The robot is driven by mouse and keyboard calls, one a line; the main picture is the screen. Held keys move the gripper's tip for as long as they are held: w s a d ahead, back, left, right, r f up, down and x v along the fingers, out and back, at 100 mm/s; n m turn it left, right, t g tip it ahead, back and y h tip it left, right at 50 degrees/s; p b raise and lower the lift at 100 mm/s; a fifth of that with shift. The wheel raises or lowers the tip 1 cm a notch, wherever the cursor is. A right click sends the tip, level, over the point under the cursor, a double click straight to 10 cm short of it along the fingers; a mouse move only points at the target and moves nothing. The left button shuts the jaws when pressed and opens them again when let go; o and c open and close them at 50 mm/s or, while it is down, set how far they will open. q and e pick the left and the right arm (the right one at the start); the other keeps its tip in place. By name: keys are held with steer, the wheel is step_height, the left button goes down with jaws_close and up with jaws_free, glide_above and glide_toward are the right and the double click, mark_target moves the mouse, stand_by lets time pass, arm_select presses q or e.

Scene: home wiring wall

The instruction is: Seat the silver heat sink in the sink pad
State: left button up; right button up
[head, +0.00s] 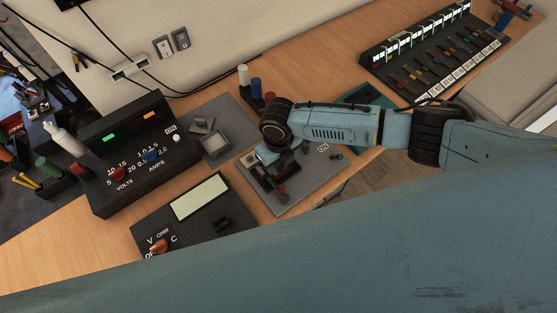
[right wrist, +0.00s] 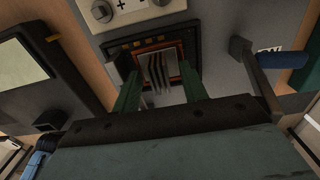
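The silver heat sink (right wrist: 160,70) is a small finned block between the two fingertips of my right gripper (right wrist: 160,78). The green fingers touch or nearly touch its two sides, so it looks gripped. Just behind it in the right wrist view is the sink pad (right wrist: 122,46), dark with a reddish-orange inner border. The heat sink overlaps this border; I cannot tell whether it rests in it or hangs above. In the head view my right gripper (head: 277,168) points down over the grey board, and the arm hides the heat sink. My left gripper is not in view.
A grey board (head: 305,185) carries the pad and small parts. Left of it are a meter (head: 185,222), a power supply (head: 130,150) and a grey square tray (head: 214,146). White, blue and red cylinders (head: 256,88) stand behind. A black rack (head: 430,50) is at back right.

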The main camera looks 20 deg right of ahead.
step_height(320, 180, up, 13)
steer(key=p, duration=0.1)
steer(key=shift+r, duration=0.2)
stand_by(0.7)
